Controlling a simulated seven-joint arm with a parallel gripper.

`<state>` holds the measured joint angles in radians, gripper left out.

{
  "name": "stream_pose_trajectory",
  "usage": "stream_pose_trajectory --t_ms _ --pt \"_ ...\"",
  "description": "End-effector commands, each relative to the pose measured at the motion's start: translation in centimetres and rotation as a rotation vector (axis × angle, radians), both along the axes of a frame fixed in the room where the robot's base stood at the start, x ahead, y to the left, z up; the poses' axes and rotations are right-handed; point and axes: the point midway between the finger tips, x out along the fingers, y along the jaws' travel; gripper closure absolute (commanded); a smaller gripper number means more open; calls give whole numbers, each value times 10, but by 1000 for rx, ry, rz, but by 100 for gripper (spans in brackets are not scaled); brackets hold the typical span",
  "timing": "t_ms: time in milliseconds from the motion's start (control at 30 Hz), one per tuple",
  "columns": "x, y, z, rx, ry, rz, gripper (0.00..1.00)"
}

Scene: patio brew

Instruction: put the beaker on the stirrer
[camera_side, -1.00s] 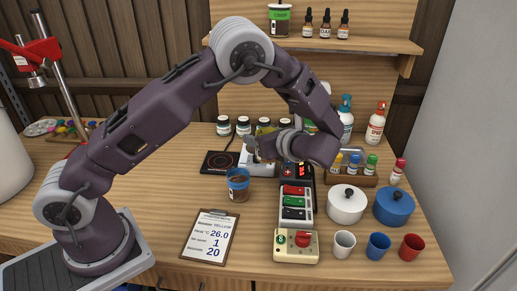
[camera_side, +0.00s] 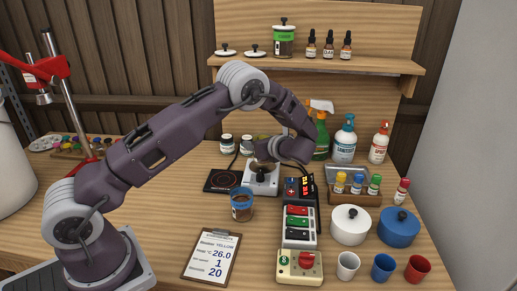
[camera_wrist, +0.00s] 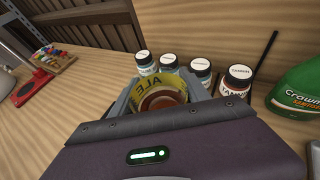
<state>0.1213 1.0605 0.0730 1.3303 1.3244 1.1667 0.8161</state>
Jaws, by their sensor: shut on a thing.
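The yellow-labelled beaker (camera_wrist: 160,92), marked ALE with brown liquid in it, is between my fingers in the wrist view. My gripper (camera_side: 264,162) is shut on it. In the side view it is over the stirrer (camera_side: 261,187), a pale box-shaped unit, and my gripper and wrist partly hide it. I cannot tell whether its base touches the stirrer's top or is just above it. The stirrer is not clearly visible in the wrist view.
A black hot plate (camera_side: 222,181) is left of the stirrer, and a blue-banded beaker (camera_side: 241,210) is in front. Small jars (camera_wrist: 201,70) and a green spray bottle (camera_wrist: 305,92) stand behind. A control unit (camera_side: 299,189) is close on the right. Open wood lies left of the clipboard (camera_side: 210,258).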

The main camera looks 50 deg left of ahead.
Motion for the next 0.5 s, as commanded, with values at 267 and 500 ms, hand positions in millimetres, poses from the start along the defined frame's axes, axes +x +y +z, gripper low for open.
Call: stream_pose_trajectory --t_ms 267,500 --pt "0 0 -17 2 -1 0 97" --pt "0 0 -20 0 -1 0 30"
